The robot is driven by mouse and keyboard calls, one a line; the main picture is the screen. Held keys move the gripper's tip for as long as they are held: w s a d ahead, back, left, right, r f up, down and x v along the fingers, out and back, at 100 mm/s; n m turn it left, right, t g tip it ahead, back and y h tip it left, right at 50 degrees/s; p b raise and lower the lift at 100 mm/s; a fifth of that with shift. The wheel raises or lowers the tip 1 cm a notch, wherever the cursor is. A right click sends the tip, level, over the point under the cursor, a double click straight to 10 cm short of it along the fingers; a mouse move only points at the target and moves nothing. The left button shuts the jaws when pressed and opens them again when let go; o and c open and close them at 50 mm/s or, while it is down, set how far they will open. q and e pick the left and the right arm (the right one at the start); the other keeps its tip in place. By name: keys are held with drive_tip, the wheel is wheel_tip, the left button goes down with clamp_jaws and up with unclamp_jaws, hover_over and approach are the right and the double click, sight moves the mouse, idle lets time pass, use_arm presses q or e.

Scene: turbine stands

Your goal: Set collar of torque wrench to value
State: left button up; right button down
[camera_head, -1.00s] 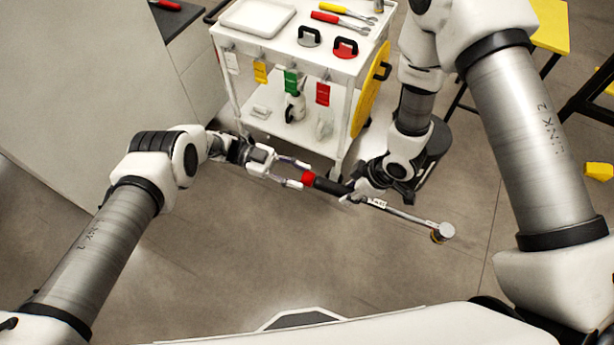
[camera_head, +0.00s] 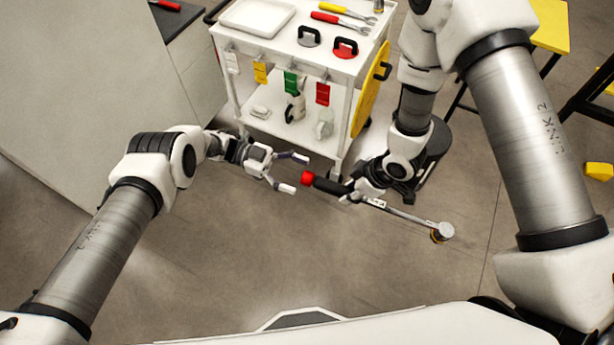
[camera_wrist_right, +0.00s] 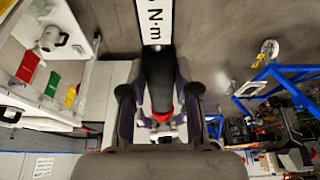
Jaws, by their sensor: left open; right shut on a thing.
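The torque wrench (camera_head: 401,214) is held in the air in front of the cart, with its round head at the lower right and its black handle pointing left. Its red collar (camera_head: 307,178) is at the handle's left end. My right gripper (camera_head: 358,192) is shut on the wrench near the handle. In the right wrist view the wrench's white label (camera_wrist_right: 156,20) reads "N·m" and its black handle (camera_wrist_right: 158,80) lies between my fingers. My left gripper (camera_head: 290,173) is open and empty, its fingertips just left of the red collar and apart from it.
A white cart (camera_head: 283,55) stands behind the grippers, bearing a white tray (camera_head: 257,16), red and yellow wrenches and suction-cup handles. Coloured tags hang on its front edge. A yellow disc (camera_head: 370,90) is on its right side. The floor in front is clear.

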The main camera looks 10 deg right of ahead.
use_arm(q)
drive_tip(key=shift+v, duration=2.2)
